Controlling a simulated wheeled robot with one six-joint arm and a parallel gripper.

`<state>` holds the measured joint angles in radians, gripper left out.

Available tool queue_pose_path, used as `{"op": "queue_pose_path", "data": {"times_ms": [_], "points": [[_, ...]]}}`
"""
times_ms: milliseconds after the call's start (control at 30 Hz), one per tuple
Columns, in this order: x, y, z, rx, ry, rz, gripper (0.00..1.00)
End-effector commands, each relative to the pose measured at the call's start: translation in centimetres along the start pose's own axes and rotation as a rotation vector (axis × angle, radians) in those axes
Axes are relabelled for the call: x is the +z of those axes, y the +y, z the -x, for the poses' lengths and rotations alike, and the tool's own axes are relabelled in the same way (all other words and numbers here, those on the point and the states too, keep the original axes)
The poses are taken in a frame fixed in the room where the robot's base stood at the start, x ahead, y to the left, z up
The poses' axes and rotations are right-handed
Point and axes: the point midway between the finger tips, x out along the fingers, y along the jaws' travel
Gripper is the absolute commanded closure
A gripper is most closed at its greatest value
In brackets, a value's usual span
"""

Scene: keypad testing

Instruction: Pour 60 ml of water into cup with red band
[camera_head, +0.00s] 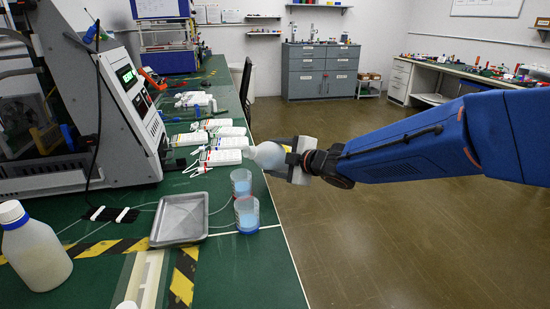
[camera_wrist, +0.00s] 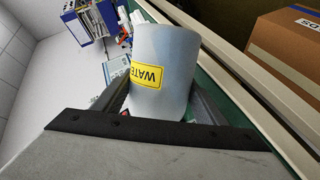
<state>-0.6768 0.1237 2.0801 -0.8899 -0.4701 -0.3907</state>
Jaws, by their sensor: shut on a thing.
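My gripper (camera_head: 297,160) is shut on a pale bottle (camera_head: 268,155), beyond the bench's right edge. The bottle lies nearly on its side in the head view, its narrow end pointing left. In the wrist view, the bottle (camera_wrist: 162,85) shows a yellow label reading "WATER", upside down. Two clear cups stand upright on the green bench below and left of the bottle: a far cup (camera_head: 241,180) and a near cup (camera_head: 246,212). Both look blue low down. Small reddish marks show on the near cup, but I cannot tell which cup has a red band. No stream of water shows.
A grey metal tray (camera_head: 181,217) sits left of the cups, with thin tubes around it. A large grey machine (camera_head: 100,100) and a blue-collared bottle (camera_head: 33,250) are at left. Open floor lies right of the bench.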

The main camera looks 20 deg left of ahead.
Motion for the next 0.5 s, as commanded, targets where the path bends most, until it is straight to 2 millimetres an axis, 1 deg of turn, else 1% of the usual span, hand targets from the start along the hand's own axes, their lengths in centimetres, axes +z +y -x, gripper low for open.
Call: {"op": "queue_pose_path", "data": {"times_ms": [500], "points": [[-2.0, 0.2, 0.4, -0.055, 0.095, -0.351, 0.68]]}}
